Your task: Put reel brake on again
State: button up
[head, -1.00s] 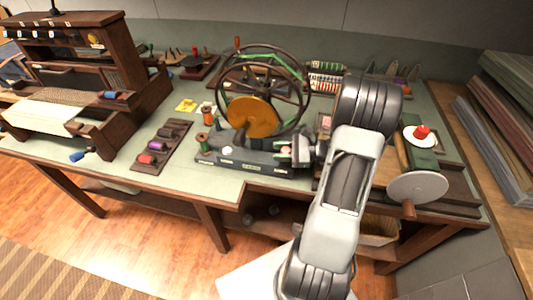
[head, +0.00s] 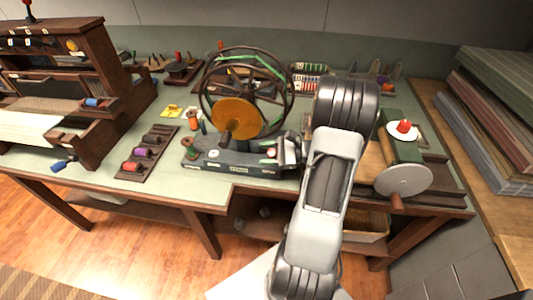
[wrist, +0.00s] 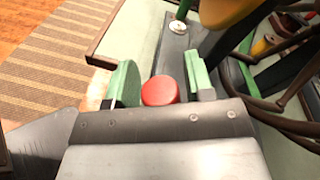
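The reel machine stands on the bench in the head view, with a dark spoked wheel (head: 289,84), an orange disc (head: 234,118) and a grey base (head: 232,163). A short red knob (wrist: 160,91), seemingly the brake, shows in the wrist view. My gripper (head: 277,151) is low at the base's right end. In the wrist view its two green-padded fingers (wrist: 162,83) stand apart on either side of the knob. A narrow gap shows at the right finger; I cannot tell whether the left one touches. The knob's lower part is hidden by my gripper.
A wooden loom (head: 60,85) stands at the left, with a rack of spools (head: 147,153) beside it. A grey disc with a crank (head: 403,181) and a white dish with a red item (head: 403,130) are at the right. My arm hides the bench between.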

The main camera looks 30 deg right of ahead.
jog(key=shift+o, duration=0.7)
jog(key=b+v, duration=0.1)
jog(key=v, duration=1.2)
jog(key=shift+s+d, duration=0.25)
jog(key=shift+d, duration=0.1)
